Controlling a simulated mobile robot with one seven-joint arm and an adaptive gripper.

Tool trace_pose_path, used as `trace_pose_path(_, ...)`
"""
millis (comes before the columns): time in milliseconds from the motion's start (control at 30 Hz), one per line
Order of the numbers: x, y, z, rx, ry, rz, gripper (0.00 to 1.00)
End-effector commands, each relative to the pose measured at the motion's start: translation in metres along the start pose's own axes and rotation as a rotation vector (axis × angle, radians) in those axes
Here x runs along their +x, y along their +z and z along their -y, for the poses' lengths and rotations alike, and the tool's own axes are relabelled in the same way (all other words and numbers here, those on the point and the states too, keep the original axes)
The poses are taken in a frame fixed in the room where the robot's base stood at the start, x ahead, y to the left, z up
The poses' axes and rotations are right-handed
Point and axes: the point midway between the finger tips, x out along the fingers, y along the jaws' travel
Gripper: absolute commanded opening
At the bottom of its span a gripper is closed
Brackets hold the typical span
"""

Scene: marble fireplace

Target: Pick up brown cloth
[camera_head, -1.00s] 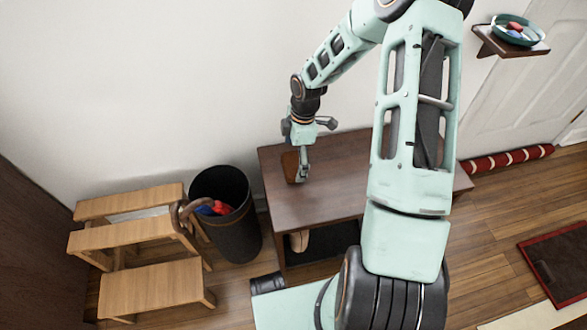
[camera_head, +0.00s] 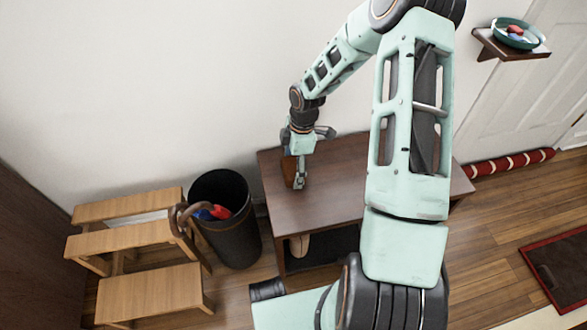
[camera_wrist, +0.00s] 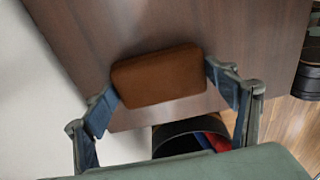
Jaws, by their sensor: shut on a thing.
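The brown cloth (camera_wrist: 158,77) looks like a thick rounded rectangular pad in the wrist view. It lies between the two fingers of my gripper (camera_head: 298,181), with a fingertip against each of its short sides. My gripper is shut on it. In the head view the cloth (camera_head: 287,168) shows partly behind my gripper, at the left end of the dark wooden table (camera_head: 330,190). I cannot tell whether it still touches the tabletop.
A black bin (camera_head: 236,238) with red and blue things inside stands left of the table. A wooden step stool (camera_head: 150,290) is further left. A wall shelf (camera_head: 512,46) holds a green dish (camera_head: 521,36). The wall is close behind my gripper. The tabletop's middle looks clear.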

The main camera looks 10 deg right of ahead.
Motion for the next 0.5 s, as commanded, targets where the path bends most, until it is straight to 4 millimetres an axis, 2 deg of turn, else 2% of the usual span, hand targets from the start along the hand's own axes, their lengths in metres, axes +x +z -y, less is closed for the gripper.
trace_pose_path(167,-0.009,-0.001,0.0,0.0,0.0,0.0,0.57)
trace_pose_path(333,-0.033,-0.004,-0.001,0.001,0.003,0.0,0.57)
trace_pose_path(500,-0.069,0.002,0.025,0.002,0.001,0.002,0.57)
